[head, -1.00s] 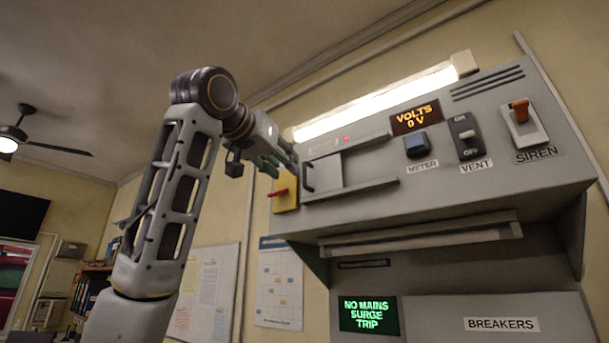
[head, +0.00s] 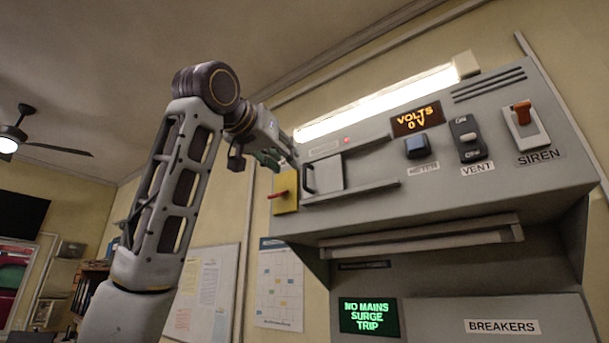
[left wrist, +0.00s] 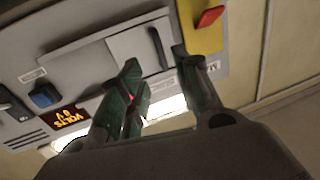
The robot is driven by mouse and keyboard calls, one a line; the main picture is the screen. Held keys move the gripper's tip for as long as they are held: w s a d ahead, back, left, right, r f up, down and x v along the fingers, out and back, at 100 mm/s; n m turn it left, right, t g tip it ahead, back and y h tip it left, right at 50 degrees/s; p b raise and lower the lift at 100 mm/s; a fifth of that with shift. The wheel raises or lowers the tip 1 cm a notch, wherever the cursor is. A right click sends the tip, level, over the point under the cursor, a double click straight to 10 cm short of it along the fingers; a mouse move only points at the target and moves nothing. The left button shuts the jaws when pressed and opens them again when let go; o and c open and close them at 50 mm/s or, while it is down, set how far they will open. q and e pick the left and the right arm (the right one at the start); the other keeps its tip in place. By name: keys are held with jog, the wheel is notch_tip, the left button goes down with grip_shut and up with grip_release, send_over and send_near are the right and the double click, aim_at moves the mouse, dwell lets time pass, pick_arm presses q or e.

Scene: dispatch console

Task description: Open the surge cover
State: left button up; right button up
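The surge cover (head: 329,174) is a light grey sliding panel between two rails on the console's sloped face, with a black upright bar handle at its left end in the head view. The panel and its handle (left wrist: 157,48) also show in the left wrist view. My left gripper (head: 276,161) is just up and left of the handle in the head view. In the left wrist view its dark green fingers (left wrist: 162,72) are spread, with the handle seen beyond the gap between them; contact is not visible. My right gripper is out of view.
A yellow plate with a red lever (head: 285,192) sits left of the cover, close to my fingers. A blue meter button (head: 416,146), a vent switch (head: 466,138) and a siren switch (head: 524,125) lie to the right. A lit lamp (head: 378,104) runs above.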

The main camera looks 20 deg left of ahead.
aim_at(304, 175)
pick_arm(q)
jog(key=shift+w+d+p, duration=0.3)
jog(key=shift+w+p, duration=0.35)
jog(key=shift+w, duration=1.25)
jog(key=shift+w+d+p, duration=0.25)
jog(key=shift+w+p, duration=0.4)
jog(key=shift+w, duration=1.3)
jog(key=shift+w+d+p, duration=0.3)
jog(key=shift+w+p, duration=0.35)
jog(key=shift+w, duration=1.25)
jog(key=shift+c, duration=0.3)
grip_shut()
